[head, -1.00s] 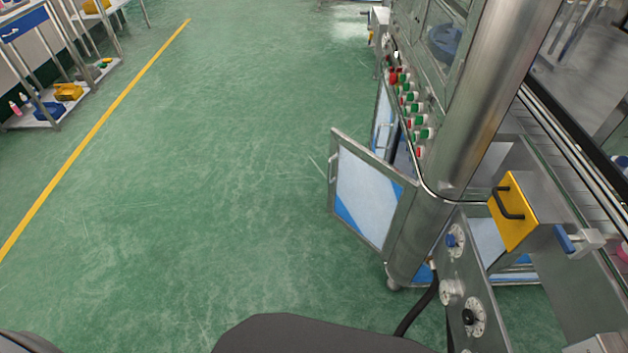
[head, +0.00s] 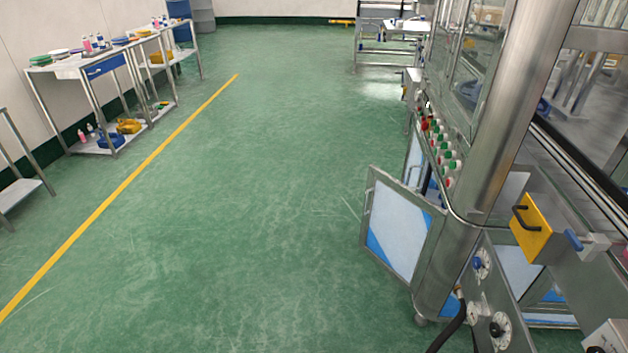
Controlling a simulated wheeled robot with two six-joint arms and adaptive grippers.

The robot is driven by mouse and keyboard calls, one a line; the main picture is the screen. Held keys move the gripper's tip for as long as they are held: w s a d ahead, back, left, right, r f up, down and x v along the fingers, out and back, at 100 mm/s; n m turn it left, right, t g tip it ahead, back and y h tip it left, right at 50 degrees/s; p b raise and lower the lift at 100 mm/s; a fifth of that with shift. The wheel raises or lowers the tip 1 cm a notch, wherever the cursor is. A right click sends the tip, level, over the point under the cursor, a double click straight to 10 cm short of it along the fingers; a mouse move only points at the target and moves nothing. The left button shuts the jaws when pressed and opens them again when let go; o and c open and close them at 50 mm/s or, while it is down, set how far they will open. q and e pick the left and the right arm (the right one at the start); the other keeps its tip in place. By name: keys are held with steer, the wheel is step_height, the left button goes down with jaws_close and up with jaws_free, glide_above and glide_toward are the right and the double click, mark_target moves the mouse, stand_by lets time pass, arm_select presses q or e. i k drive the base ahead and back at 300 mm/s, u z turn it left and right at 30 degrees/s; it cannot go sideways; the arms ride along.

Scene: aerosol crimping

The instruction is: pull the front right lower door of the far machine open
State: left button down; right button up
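The steel machine (head: 497,125) stands along the right side of the head view. A lower door (head: 398,228) with a steel frame and a pale, blue-edged panel stands swung out from its near corner over the floor. This door has a bar handle (head: 368,200) on its free edge. Beyond it another lower panel (head: 414,160) of the machine shows, partly hidden by the open door. I cannot tell how far that panel stands open. Neither of my grippers is in view.
A nearer conveyor machine with a yellow handled block (head: 531,228) and dials fills the lower right. A black hose (head: 449,328) hangs beside it. Steel tables (head: 115,70) line the left wall. The green floor (head: 230,200) between is clear, with a yellow line (head: 118,193).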

mark_target(400, 229)
steer(key=u, duration=0.45)
steer(key=i, duration=5.7)
steer(key=z, duration=5.5)
steer(key=i, duration=0.15)
steer(key=u, duration=0.25)
